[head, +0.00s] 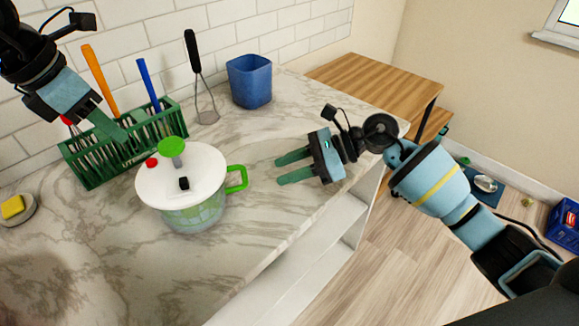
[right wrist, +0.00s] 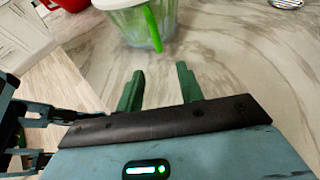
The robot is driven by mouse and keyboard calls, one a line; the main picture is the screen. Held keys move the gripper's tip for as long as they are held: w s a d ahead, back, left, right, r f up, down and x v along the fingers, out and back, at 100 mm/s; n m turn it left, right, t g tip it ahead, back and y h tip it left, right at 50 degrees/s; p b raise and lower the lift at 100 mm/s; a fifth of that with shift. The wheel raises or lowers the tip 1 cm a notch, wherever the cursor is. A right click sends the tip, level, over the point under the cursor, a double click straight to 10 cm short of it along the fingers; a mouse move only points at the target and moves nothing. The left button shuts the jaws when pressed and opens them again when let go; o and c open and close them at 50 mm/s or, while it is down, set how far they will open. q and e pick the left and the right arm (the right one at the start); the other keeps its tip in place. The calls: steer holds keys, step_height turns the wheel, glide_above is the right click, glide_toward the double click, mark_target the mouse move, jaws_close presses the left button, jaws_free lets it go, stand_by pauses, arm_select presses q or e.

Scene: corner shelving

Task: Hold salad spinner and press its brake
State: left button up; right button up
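The salad spinner (head: 190,203) stands upright on the marble counter. It has a clear bowl, a white lid with a green-topped knob (head: 172,149), a red button and a black button (head: 183,183) that may be the brake. Its green handle (head: 237,179) points right. In the right wrist view the green handle (right wrist: 152,28) is ahead of my fingers. My right gripper (head: 277,171) is open and empty, a short way right of the handle, apart from it. My left gripper (head: 122,137) is above and behind the spinner, near the green rack; its finger gap is unclear.
A green rack (head: 80,172) with orange and blue-handled utensils stands behind the spinner. A whisk (head: 205,100) and blue cup (head: 249,82) are at the back. A yellow sponge (head: 12,207) lies in a dish at left. The counter's front edge is near my right gripper.

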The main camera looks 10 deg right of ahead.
steer(key=shift+x, duration=3.95)
steer(key=shift+c, duration=0.4)
jaws_close()
steer(key=shift+c, duration=0.4)
jaws_free()
jaws_close()
